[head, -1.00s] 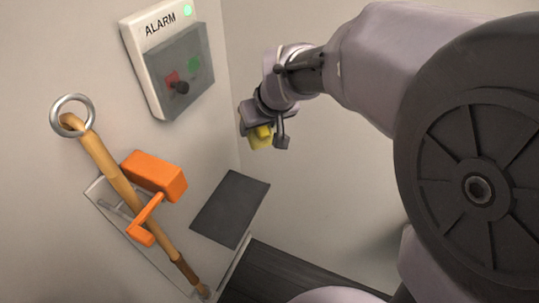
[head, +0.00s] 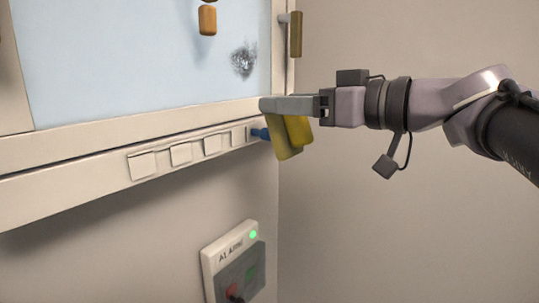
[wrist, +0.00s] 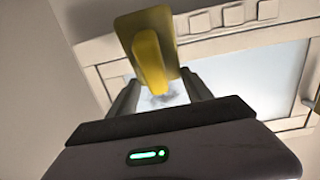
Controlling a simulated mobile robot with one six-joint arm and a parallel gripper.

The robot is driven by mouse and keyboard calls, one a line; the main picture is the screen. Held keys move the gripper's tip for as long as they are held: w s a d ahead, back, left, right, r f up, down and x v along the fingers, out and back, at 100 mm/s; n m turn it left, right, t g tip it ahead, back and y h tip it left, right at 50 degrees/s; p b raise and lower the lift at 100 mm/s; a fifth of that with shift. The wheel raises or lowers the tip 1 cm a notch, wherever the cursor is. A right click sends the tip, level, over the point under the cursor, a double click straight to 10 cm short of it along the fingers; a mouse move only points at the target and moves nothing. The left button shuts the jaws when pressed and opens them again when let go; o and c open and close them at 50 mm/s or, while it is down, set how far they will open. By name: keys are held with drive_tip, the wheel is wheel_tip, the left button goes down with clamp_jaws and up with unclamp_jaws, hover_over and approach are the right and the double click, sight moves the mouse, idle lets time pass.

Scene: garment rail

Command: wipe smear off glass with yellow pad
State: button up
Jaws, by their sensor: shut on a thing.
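My gripper (head: 285,108) is shut on the yellow pad (head: 284,138) by its raised grip, in front of the lower right corner of the window frame. In the wrist view the pad (wrist: 146,22) shows beyond the fingers, with its grip between them. The glass (head: 130,55) is pale blue. A dark, speckled smear (head: 244,60) is on its lower right part, up and left of the pad. In the wrist view the smear (wrist: 163,98) is partly hidden behind the pad's grip. I cannot tell whether the pad touches the frame.
White square plates (head: 181,153) line the ledge below the glass, with a small blue piece (head: 260,133) beside the pad. An orange-brown knob (head: 208,20) and a handle (head: 296,34) are above. An alarm box (head: 235,262) is below. The right wall is bare.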

drive_tip(key=y+p, duration=0.1)
approach(230, 58)
drive_tip(key=p+x, duration=0.3)
drive_tip(key=x, duration=0.1)
drive_tip(key=shift+r+p, duration=0.15)
drive_tip(key=shift+p, duration=0.2)
drive_tip(key=shift+w+a, duration=0.15)
drive_tip(key=shift+a, duration=0.1)
drive_tip(key=shift+w+a, duration=0.45)
drive_tip(key=shift+a, duration=0.1)
